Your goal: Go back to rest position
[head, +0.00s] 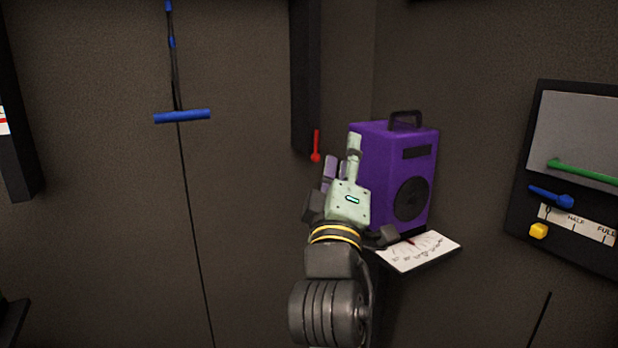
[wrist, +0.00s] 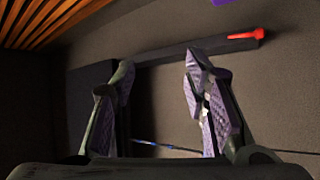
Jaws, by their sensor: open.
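My gripper (head: 341,168) is raised in front of the left side of a purple speaker-like box (head: 421,180) in the head view. In the wrist view my gripper (wrist: 160,85) shows its two fingers apart with nothing between them. The fingers point toward a dark wall. My arm rises from the bottom middle of the head view. It hides part of the purple box's left side.
A red lever (head: 316,147) hangs at the foot of a dark column (head: 305,75), and a white dial (head: 419,251) lies below the box. A blue pull handle (head: 182,116) hangs at left. A panel (head: 575,150) with green, blue and yellow controls stands right.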

